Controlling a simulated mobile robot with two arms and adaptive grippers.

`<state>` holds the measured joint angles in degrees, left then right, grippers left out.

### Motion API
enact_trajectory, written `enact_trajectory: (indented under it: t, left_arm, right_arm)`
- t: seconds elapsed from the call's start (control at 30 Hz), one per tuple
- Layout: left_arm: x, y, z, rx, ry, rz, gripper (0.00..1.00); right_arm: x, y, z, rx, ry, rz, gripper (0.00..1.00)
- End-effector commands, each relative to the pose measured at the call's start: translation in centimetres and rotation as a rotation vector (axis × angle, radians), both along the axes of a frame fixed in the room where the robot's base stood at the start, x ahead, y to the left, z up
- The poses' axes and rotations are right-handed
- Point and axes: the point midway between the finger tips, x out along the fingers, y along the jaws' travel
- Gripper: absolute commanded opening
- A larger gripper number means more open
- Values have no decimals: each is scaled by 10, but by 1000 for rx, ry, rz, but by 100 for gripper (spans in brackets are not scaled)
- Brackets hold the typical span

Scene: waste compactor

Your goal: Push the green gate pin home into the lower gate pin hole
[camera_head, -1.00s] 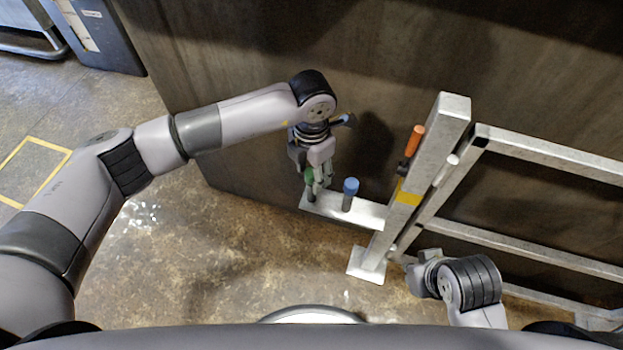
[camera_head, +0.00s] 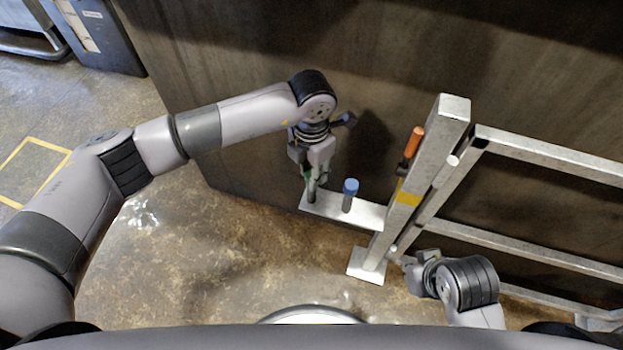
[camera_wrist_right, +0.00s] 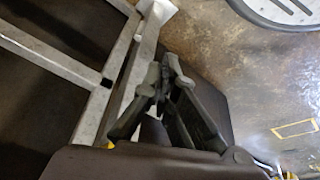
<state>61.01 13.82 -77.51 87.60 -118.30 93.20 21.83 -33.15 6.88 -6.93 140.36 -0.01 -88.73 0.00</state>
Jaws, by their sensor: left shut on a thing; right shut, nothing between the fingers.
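The green gate pin (camera_head: 308,177) stands upright at the left end of the metal shelf, mostly hidden by fingers. My left gripper (camera_head: 314,180) reaches down from above and is shut on it. A blue-topped pin (camera_head: 350,188) stands on the same shelf, just right of my left gripper and apart from it. My right gripper (camera_head: 396,258) is low beside the foot of the gate post, shut and empty. It also shows in the right wrist view (camera_wrist_right: 167,66), its fingertips together near the metal frame. I cannot make out the lower gate pin hole.
The shelf (camera_head: 370,213) joins an upright post (camera_head: 419,175) with a yellow band. An orange-handled part (camera_head: 414,142) is on the post's left side. The barred gate (camera_head: 540,245) stands to the right. A dark wall is behind; the floor (camera_head: 220,260) in front is open.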

Motion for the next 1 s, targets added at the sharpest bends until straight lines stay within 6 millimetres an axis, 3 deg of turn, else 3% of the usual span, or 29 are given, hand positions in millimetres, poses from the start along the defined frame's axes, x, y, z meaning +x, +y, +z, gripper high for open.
enact_trajectory:
  t: [1.0]
  left_arm:
    - [0, 0, 28, 1, -1, 0, 0]
  right_arm:
    - [14, 5, -61, 3, 33, 2, 0]
